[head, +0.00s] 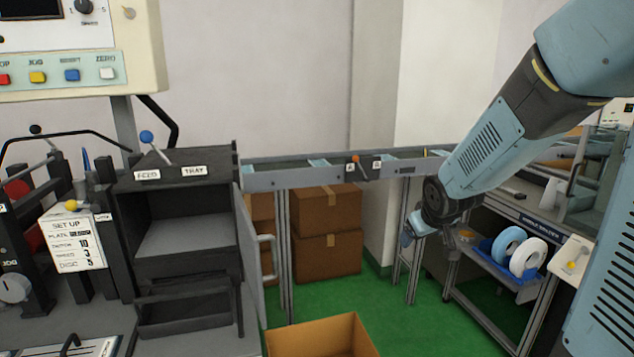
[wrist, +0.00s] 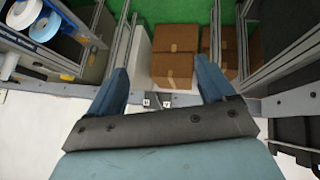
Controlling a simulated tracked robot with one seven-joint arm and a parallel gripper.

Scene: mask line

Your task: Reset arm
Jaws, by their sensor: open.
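My arm comes in from the upper right of the head view and bends down at the wrist. My gripper (head: 414,232) hangs in front of the conveyor's right part, over the green floor. In the wrist view my gripper (wrist: 160,78) shows two blue fingers spread wide apart, with nothing between them. The conveyor rail (wrist: 180,100) and cardboard boxes (wrist: 175,70) show behind the gap. The fingertips are small and partly hidden in the head view.
The feed tray machine (head: 190,180) stands at left with its door open. A conveyor (head: 310,176) runs along the back. Cardboard boxes (head: 328,258) are stacked beneath it. An open carton (head: 325,338) sits in front. A bench with tape rolls (head: 528,256) stands at right.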

